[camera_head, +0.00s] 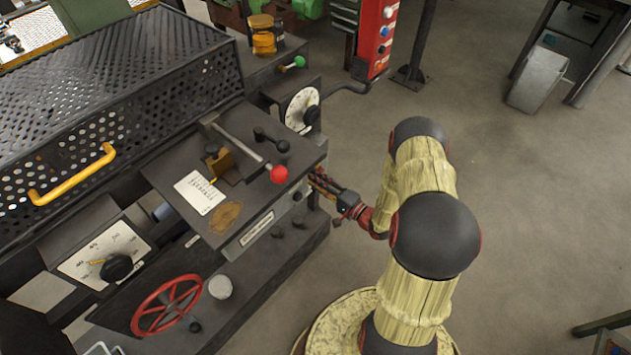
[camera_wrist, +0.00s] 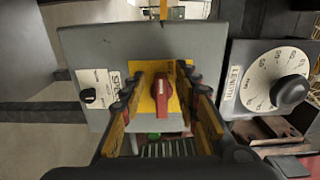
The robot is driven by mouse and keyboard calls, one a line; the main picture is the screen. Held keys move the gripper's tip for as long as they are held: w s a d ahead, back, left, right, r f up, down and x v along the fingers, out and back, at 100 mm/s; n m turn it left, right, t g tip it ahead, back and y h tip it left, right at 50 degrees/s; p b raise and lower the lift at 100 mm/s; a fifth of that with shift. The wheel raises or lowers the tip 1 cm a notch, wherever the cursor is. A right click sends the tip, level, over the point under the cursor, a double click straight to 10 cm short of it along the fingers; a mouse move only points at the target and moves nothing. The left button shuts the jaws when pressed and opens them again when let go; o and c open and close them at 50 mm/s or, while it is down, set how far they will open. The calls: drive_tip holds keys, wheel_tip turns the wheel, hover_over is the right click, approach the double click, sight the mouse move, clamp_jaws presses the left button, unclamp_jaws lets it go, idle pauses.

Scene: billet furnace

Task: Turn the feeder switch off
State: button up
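In the wrist view a red rotary switch (camera_wrist: 162,92) sits on a yellow plate (camera_wrist: 174,72) on a grey box face. Its handle looks roughly vertical in the picture. I cannot read a feeder label on it. My gripper (camera_wrist: 166,103) is open, with one finger on each side of the red switch and gaps still showing between them. In the head view my gripper (camera_head: 322,184) is at the right end of the machine's panel, and the red switch is hidden there.
A small black knob (camera_wrist: 89,96) is left of the switch, and a length dial (camera_wrist: 270,85) is close on the right. The floor (camera_head: 540,190) to the right is open.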

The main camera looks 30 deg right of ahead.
drive_tip(key=shift+s+d, duration=0.1)
drive_tip(key=v, duration=1.1)
drive_tip(key=shift+s, duration=0.4)
